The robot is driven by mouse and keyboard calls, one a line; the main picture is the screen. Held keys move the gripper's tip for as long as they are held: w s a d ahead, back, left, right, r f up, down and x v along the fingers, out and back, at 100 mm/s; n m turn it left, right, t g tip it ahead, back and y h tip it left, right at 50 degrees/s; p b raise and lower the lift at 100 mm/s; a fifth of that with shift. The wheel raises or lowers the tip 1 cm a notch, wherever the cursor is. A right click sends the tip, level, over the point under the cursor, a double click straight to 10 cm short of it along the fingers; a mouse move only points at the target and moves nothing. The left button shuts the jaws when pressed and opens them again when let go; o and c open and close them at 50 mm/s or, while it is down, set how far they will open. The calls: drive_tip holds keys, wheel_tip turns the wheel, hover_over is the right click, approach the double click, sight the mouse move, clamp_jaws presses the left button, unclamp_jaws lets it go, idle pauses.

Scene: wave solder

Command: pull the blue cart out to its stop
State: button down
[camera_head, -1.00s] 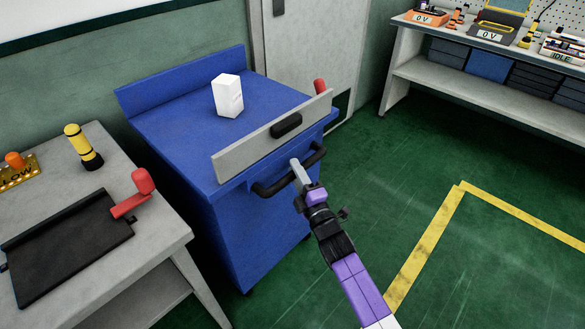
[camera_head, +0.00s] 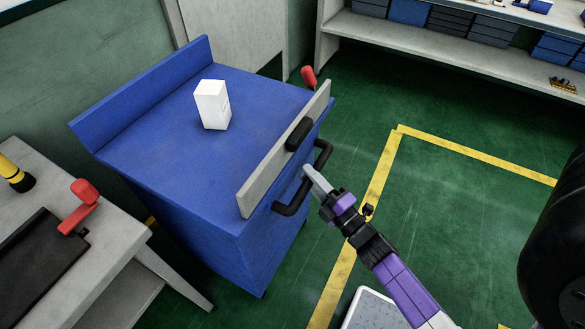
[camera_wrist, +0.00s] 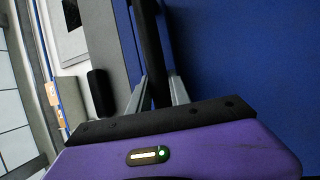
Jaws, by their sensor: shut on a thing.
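The blue cart (camera_head: 165,130) stands left of centre in the head view, angled away from the back wall. A grey board (camera_head: 262,170) with a black grip (camera_head: 299,134) runs along its front edge. Below the board, a black bar handle (camera_head: 290,206) sticks out from the front. My gripper (camera_head: 313,178) is shut on this handle near its middle. In the wrist view the black bar (camera_wrist: 152,50) passes between the two fingers (camera_wrist: 158,92), with the blue cart front (camera_wrist: 245,60) to the right.
A white box (camera_head: 212,105) stands on the cart top. A grey table (camera_head: 130,250) with a red-handled black plate (camera_head: 40,260) is at left. A grey shelf bench (camera_head: 440,50) is at the back right. Yellow floor lines (camera_head: 385,165) mark green floor, clear right of the cart.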

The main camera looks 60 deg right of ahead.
drive_tip(key=shift+s+f, duration=0.15)
drive_tip(key=shift+s, duration=0.85)
drive_tip(key=shift+d, duration=0.1)
drive_tip(key=c, duration=1.2)
unclamp_jaws()
drive_tip(key=v, duration=0.7)
drive_tip(key=shift+s+b, duration=0.4)
